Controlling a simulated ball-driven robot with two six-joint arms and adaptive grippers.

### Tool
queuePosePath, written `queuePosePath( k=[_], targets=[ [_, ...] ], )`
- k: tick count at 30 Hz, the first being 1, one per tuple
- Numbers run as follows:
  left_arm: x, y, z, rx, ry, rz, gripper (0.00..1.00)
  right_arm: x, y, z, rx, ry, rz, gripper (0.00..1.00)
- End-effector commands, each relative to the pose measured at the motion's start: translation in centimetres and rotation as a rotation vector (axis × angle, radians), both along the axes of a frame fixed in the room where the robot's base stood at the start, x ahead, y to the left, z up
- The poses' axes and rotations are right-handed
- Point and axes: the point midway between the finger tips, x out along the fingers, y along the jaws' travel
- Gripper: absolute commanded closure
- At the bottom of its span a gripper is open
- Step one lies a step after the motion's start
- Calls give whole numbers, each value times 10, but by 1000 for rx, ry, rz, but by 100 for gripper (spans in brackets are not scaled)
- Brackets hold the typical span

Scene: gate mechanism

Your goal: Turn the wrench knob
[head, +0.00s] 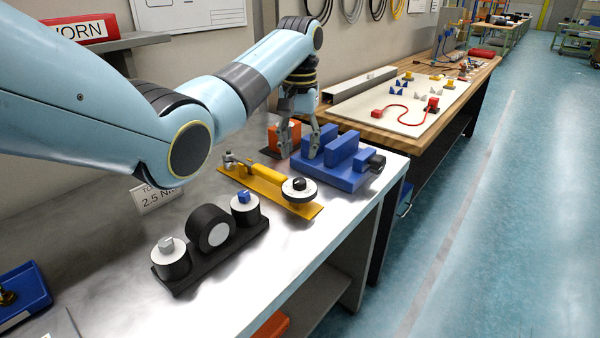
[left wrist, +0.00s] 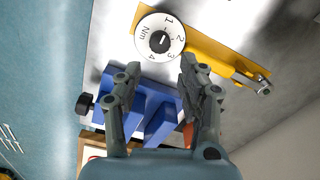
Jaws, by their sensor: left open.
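The wrench is a yellow bar (head: 262,190) lying on the metal table. At its near end sits a white round dial (head: 308,193) with a black knob (head: 299,184) in the middle. In the left wrist view the dial (left wrist: 148,49) shows the marks 1 to 4 and Nm around the knob (left wrist: 159,41). My left gripper (head: 298,150) points down beyond the wrench, near the blue vise, with its fingers apart and nothing seen between them. In the left wrist view the knob lies just past the open fingertips (left wrist: 160,66). My right gripper is not in view.
The blue vise (head: 350,178) with a black knob stands behind the wrench, and an orange block (head: 285,138) is beside it. A black stand (head: 213,256) with several round dials is in front. A blue tray (head: 22,298) is at the left. The table's front right is clear.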

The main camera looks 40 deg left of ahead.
Motion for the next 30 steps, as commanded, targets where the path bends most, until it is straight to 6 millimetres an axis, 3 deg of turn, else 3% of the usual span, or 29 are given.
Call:
queuePosePath(
  k=[5,12,17,23,30],
  targets=[
    [-1,0,-39,-1,5,0,60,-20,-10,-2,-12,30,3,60],
    [0,-1,-73,0,1,-1,60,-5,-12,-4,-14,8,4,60],
    [-1,0,-80,0,0,-1,60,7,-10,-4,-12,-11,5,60],
    [0,0,-81,0,-1,-1,60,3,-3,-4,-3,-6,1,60],
    [0,0,-80,0,0,-1,87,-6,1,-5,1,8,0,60]
  ],
)
